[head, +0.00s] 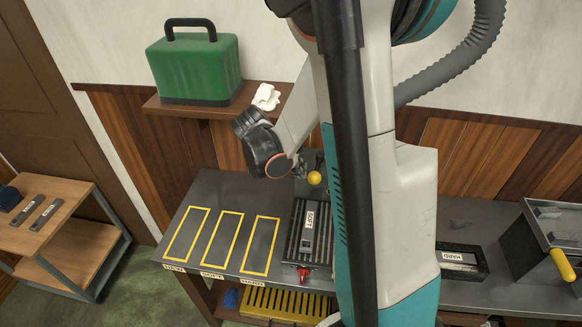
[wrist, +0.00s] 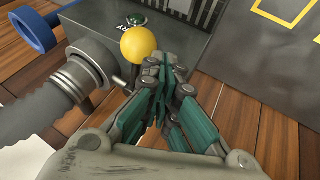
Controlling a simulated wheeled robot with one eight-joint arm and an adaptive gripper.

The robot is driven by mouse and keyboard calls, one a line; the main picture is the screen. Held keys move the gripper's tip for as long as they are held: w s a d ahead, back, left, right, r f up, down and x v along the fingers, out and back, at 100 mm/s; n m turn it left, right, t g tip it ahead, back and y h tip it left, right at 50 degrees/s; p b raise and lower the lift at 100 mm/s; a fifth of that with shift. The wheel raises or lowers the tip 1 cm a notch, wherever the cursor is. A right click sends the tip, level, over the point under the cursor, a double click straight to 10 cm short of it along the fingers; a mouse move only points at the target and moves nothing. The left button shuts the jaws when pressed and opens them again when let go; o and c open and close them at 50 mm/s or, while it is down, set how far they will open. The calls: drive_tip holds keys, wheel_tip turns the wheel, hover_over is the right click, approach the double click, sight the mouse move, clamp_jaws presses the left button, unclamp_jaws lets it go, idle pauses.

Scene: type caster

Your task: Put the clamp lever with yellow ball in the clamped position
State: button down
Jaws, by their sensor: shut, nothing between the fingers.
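The yellow ball (wrist: 138,46) of the clamp lever shows in the wrist view, just beyond and to the left of my fingertips. My gripper (wrist: 160,72) is shut with nothing between its fingers. The fingertips overlap the ball's lower right edge in the picture; I cannot tell whether they touch it. In the head view the yellow ball (head: 314,178) is at the back edge of the bench, beside my gripper (head: 298,170). Most of the lever's arm is hidden by my gripper and arm.
A dark ribbed block (head: 296,240) labelled SOFT and a red knob (head: 303,273) sit on the grey bench (head: 200,235). Yellow outlined areas lie to its left. A green case (head: 195,70) stands on the wall shelf. A box with a yellow handle (head: 562,265) is at right.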

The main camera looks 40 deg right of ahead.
drive_tip(key=shift+s, duration=0.1)
drive_tip(key=shift+s+d+f, duration=0.1)
drive_tip(key=shift+s+d, duration=0.4)
drive_tip(key=shift+s, duration=0.4)
